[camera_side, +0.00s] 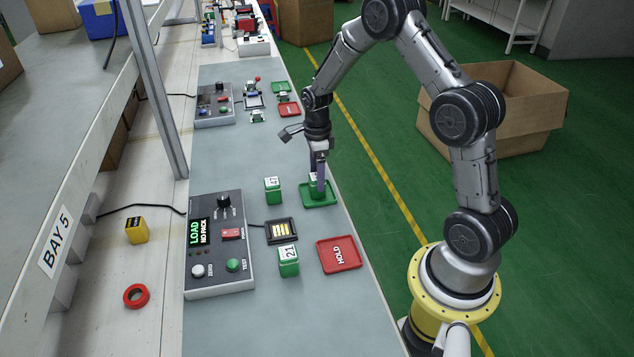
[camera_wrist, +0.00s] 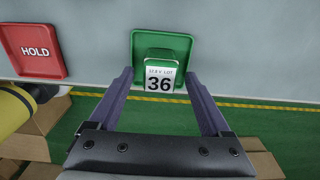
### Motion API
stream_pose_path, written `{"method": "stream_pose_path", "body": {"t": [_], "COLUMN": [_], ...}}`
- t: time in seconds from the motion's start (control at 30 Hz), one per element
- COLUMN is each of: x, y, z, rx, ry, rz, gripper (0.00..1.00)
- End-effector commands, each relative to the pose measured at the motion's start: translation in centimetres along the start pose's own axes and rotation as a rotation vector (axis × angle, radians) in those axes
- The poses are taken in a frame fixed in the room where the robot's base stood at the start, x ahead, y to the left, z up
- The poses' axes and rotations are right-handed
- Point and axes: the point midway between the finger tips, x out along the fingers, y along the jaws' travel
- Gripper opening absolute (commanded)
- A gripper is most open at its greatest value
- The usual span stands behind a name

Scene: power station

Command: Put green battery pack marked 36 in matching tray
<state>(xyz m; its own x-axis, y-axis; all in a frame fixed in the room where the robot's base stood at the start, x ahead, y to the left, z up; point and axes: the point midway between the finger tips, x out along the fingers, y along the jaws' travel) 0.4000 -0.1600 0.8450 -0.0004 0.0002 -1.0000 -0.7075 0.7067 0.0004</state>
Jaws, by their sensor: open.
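The green battery pack marked 36 (camera_wrist: 160,76) has a white label and stands upright in the green tray (camera_wrist: 162,38). In the side view the pack (camera_side: 312,181) is partly hidden by my fingers, and the green tray (camera_side: 321,203) lies flat under it. My gripper (camera_side: 318,188) points down over the tray. In the wrist view my gripper (camera_wrist: 159,76) is open, with one finger on each side of the pack and gaps visible beside it. The contact under the pack is hidden.
Two other green packs, one (camera_side: 273,190) left of the tray and one marked 21 (camera_side: 288,261), stand near the charging dock (camera_side: 281,231). A red HOLD tray (camera_side: 339,254) lies nearer the camera. A control box (camera_side: 218,244) reads LOAD NO PACK.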

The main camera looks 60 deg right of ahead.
Motion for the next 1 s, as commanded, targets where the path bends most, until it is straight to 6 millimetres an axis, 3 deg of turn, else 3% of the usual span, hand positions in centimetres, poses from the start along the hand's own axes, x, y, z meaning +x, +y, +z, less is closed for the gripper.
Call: {"method": "stream_pose_path", "body": {"t": [0.1,0.3,0.53,0.63,0.77,0.9,1.0], "x": [-2.8,-6.3,-8.5,-10.2,-14.5,-19.7,-22.3], "y": [-0.1,-0.1,0.1,0.9,4.0,9.4,13.6], "z": [0.1,0.0,0.1,0.4,1.1,1.1,0.5], "rx": [0.000,0.000,-0.010,-0.091,-0.367,-0.792,-1.101], "ry": [-0.002,-0.002,-0.002,-0.009,-0.025,-0.026,-0.009], "rz": [-0.006,-0.004,-0.004,-0.024,-0.085,-0.181,-0.255], "gripper": [0.82,0.82,0.82,0.82,0.82,0.82,0.82]}}
